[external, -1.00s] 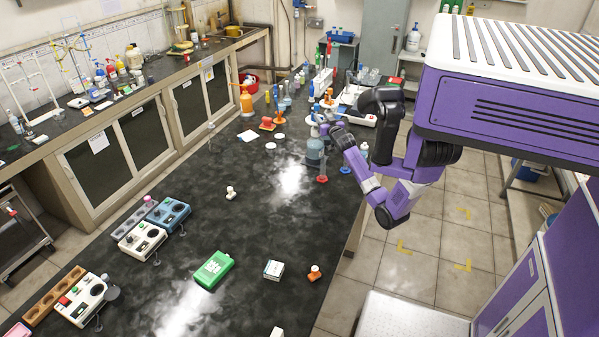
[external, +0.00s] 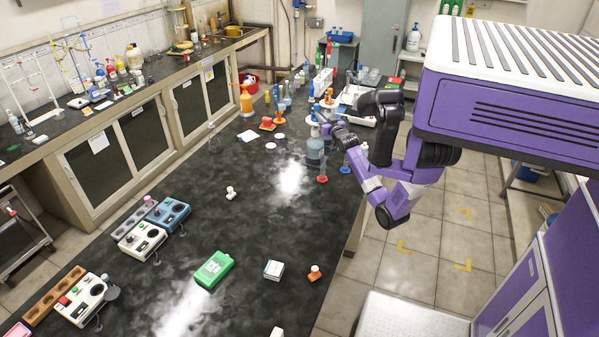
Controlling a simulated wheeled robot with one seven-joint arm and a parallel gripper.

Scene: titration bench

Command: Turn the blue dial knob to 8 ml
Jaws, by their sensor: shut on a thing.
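A blue-grey dispenser bottle (external: 315,150) stands upright on the dark bench, at the far right part of its top. My gripper (external: 324,124) is at the top of this bottle, reaching in from the right. It is shut on the small dial knob there. The knob is mostly hidden by the fingers and too small to read, so its setting and scale cannot be told.
Red-based (external: 322,179) and blue-based small pieces stand close by the bottle. An orange bottle (external: 246,102) and several tubes stand further back.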

